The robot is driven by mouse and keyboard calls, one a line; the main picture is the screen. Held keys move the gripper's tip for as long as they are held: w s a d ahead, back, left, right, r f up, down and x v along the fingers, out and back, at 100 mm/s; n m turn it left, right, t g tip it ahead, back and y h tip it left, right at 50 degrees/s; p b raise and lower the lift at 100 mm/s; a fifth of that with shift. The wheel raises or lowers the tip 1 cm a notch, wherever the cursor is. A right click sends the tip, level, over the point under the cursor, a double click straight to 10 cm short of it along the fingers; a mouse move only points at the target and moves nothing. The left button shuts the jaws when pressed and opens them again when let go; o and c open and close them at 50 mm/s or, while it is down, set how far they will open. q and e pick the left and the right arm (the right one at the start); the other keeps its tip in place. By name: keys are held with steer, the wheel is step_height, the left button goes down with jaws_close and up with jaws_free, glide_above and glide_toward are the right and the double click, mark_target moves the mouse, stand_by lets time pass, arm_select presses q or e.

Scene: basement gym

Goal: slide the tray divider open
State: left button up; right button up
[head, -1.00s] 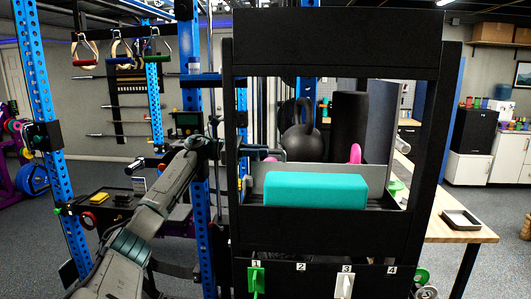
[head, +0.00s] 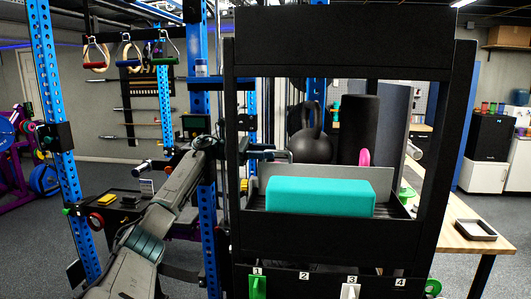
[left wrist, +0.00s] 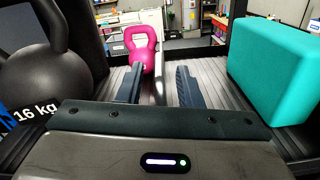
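The tray divider (head: 340,174) is an upright grey panel standing in the black tray behind the teal block (head: 319,196). In the left wrist view the divider (left wrist: 160,84) shows nearly edge-on. My left gripper (head: 280,155) reaches in from the left near the divider's left end. In the left wrist view its two dark fingers (left wrist: 160,92) are apart, one each side of the divider's thin edge, with gaps visible. The teal block (left wrist: 275,62) lies right of the fingers there. My right gripper is not in view.
A black 16 kg kettlebell (left wrist: 48,62) stands close left of the fingers, with a pink kettlebell (left wrist: 143,47) beyond. The black shelf frame (head: 437,145) surrounds the opening. Numbered hooks hang below the tray. A wooden table (head: 455,217) with a small tray (head: 475,229) is at right.

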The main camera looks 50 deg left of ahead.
arm_select(q)
steer(key=b+v, duration=0.4)
steer(key=v, duration=0.6)
steer(key=shift+s+a, duration=0.25)
steer(key=shift+a, duration=0.05)
